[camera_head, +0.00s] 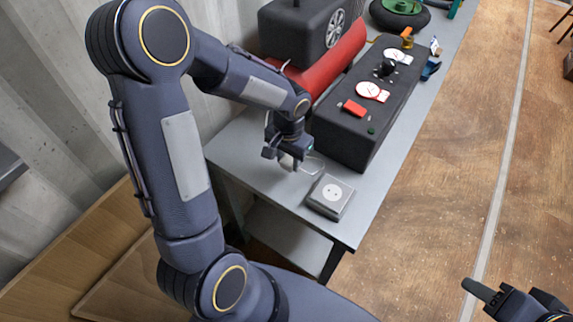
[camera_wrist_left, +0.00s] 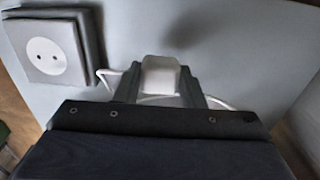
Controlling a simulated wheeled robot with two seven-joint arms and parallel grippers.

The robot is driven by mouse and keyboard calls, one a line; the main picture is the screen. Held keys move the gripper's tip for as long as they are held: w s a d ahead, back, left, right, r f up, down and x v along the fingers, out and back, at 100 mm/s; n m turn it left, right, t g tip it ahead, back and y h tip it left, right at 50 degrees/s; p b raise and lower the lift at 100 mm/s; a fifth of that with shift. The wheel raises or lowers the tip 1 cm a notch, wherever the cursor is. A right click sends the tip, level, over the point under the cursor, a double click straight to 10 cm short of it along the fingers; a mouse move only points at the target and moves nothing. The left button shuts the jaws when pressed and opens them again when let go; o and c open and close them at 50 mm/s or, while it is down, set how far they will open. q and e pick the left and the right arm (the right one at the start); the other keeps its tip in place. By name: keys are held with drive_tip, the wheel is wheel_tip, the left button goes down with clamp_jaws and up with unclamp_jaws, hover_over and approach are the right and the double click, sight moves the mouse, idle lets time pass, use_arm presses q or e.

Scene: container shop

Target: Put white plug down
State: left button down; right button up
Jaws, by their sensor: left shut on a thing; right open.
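The white plug (camera_wrist_left: 160,76) is between the fingers of my left gripper (camera_wrist_left: 162,88) in the left wrist view, with its white cord looping to both sides. In the head view my left gripper (camera_head: 287,161) is low over the grey table (camera_head: 235,155), and the plug is small and mostly hidden there. I cannot tell whether the plug touches the tabletop. A grey socket box (camera_head: 330,196) with a white two-hole face lies just right of the gripper; it also shows in the left wrist view (camera_wrist_left: 53,48). My right gripper (camera_head: 490,298) is open and empty over the floor.
A black box (camera_head: 355,139) stands behind the socket box, with a red item (camera_head: 354,107) and white discs (camera_head: 373,91) on top. A red cylinder (camera_head: 337,55) and a dark case (camera_head: 300,28) are further back.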

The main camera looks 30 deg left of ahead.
sight(287, 168)
use_arm(q)
drive_tip(key=f, duration=0.3)
drive_tip(key=shift+a+f, duration=0.25)
drive_tip(key=shift+a, duration=0.05)
drive_tip(key=shift+f, duration=0.1)
drive_tip(key=shift+s, duration=0.1)
drive_tip(key=shift+f+b, duration=0.35)
drive_tip(key=shift+b, duration=0.15)
drive_tip(key=c, duration=0.9)
unclamp_jaws()
drive_tip(key=shift+r, duration=0.15)
